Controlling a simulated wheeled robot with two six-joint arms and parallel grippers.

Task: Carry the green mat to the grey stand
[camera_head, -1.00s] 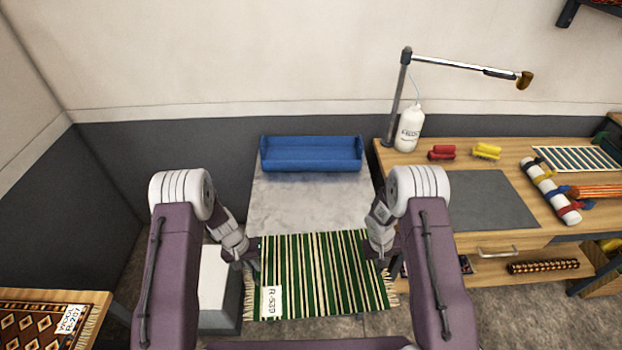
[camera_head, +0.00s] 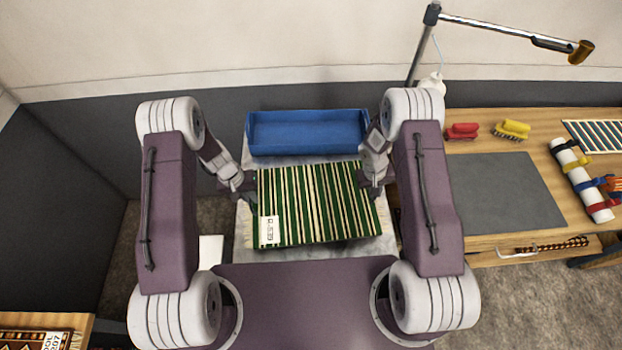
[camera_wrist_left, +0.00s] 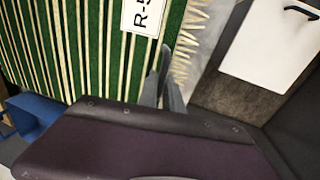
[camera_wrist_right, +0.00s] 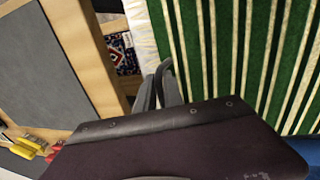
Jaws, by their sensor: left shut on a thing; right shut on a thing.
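The green mat (camera_head: 318,205), with cream stripes and a white label, is stretched between my two grippers and held level over the grey marbled stand (camera_head: 243,235). I cannot tell the gap between mat and stand top. My left gripper (camera_head: 250,190) is shut on the mat's left edge; in the left wrist view the mat (camera_wrist_left: 60,55) shows its fringe and label beside the fingers. My right gripper (camera_head: 369,188) is shut on the right edge; the mat (camera_wrist_right: 235,60) fills the right of the right wrist view. The mat hides much of the stand top.
A blue tray (camera_head: 306,133) sits at the stand's back, beyond the mat. A wooden bench (camera_head: 480,135) with a grey pad (camera_head: 500,195), brushes and a lamp arm stands to the right. A white box (camera_head: 210,252) is low at left.

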